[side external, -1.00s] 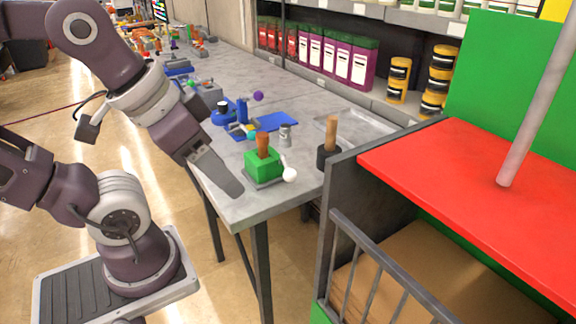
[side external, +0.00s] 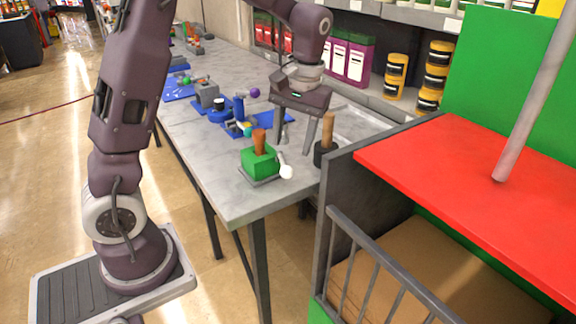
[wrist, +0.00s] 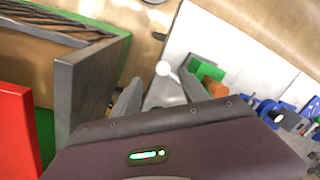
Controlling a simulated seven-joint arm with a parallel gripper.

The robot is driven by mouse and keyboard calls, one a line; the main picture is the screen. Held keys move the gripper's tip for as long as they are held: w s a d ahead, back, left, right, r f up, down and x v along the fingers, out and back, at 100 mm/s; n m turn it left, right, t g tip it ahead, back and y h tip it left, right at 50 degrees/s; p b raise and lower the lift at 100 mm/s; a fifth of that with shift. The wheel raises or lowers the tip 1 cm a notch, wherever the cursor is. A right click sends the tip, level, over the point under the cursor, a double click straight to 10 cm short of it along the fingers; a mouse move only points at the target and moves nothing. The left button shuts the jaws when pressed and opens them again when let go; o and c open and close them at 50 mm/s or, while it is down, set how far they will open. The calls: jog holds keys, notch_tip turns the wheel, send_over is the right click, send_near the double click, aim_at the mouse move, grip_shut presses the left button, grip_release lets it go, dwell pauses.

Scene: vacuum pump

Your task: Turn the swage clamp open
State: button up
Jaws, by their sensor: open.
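The swage clamp is a green block (side external: 258,164) on a grey base near the front edge of the table, with an orange-brown piece (side external: 259,142) standing out of its top. Its lever ends in a white ball (side external: 286,172) and points to the right, low at the block's side. My gripper (side external: 294,148) is open and empty, fingers pointing down, above and behind the lever. In the wrist view, the white ball (wrist: 163,68) shows between and beyond the two spread fingers. The green block (wrist: 206,74) shows to the right of it, partly behind the right finger. Nothing is touched, as far as I can see.
Blue fixtures (side external: 240,118) lie behind the clamp. A dark frame with a red top (side external: 470,170) stands at the right. The table's front corner is clear.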

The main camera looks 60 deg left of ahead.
aim_at(288, 166)
jog(key=f, duration=0.3)
jog(key=a+f, duration=0.1)
jog(key=f, duration=0.1)
jog(key=a+f, duration=0.1)
jog(key=f, duration=0.2)
jog(key=shift+w+f, duration=0.1)
jog(key=shift+f, duration=0.2)
grip_shut()
jog(key=shift+r, duration=0.1)
dwell(0.8)
